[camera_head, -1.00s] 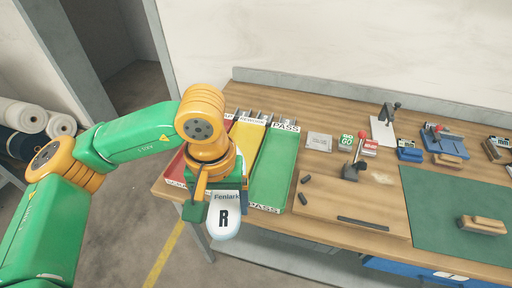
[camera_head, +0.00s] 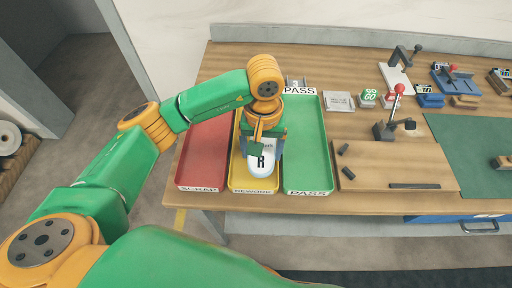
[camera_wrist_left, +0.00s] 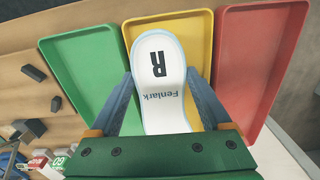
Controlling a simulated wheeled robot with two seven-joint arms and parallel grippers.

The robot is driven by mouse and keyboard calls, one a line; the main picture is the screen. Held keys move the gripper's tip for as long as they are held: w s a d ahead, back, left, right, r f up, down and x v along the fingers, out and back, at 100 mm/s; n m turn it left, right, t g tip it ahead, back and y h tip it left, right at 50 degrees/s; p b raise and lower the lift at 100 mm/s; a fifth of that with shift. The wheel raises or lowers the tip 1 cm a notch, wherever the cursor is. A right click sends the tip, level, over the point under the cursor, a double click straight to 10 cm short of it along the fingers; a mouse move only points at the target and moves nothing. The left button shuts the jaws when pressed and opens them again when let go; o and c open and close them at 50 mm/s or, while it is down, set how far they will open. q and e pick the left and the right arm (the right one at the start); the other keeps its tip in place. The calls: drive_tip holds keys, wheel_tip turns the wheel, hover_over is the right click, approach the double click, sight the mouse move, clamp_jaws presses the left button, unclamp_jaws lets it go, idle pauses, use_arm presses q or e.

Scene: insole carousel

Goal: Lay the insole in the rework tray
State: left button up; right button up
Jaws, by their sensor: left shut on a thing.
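The white insole (camera_head: 262,160), marked "R" and "Fenlark", is held in my left gripper (camera_head: 264,140). In the left wrist view the insole (camera_wrist_left: 160,75) sticks out between the two fingers (camera_wrist_left: 165,108), which are shut on it. The yellow rework tray (camera_head: 238,172) lies between the red and green trays. The insole is over its near half, and I cannot tell if it touches the tray floor. In the left wrist view the yellow tray (camera_wrist_left: 200,45) shows behind the insole. My right gripper is not in view.
The red scrap tray (camera_head: 205,155) is on the left and the green pass tray (camera_head: 308,150) on the right. A wooden board (camera_head: 395,172) with a red-knobbed clamp (camera_head: 391,118) stands farther right. A green mat (camera_head: 475,150) lies at the right.

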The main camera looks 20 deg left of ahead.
use_arm(q)
drive_tip(key=shift+w+a+f, duration=0.3)
drive_tip(key=shift+a+f, duration=0.2)
drive_tip(key=shift+f, duration=0.1)
drive_tip(key=shift+w+a+f, duration=0.3)
drive_tip(key=shift+a+f, duration=0.15)
drive_tip(key=shift+f, duration=0.1)
wheel_tip(320, 180, down, 4)
drive_tip(key=shift+w+r+p, duration=0.15)
drive_tip(key=shift+r+p, duration=0.05)
drive_tip(key=shift+p, duration=1)
drive_tip(key=shift+a+f+b, duration=0.1)
drive_tip(key=shift+f+b, duration=0.25)
drive_tip(key=shift+b, duration=0.1)
drive_tip(key=o, duration=1.2)
drive_tip(key=shift+r, duration=0.1)
drive_tip(key=shift+c, duration=0.2)
drive_tip(key=shift+r+p, duration=0.15)
drive_tip(key=shift+p, duration=0.15)
wheel_tip(320, 180, up, 11)
drive_tip(key=b, duration=0.3)
drive_tip(key=shift+r, duration=0.55)
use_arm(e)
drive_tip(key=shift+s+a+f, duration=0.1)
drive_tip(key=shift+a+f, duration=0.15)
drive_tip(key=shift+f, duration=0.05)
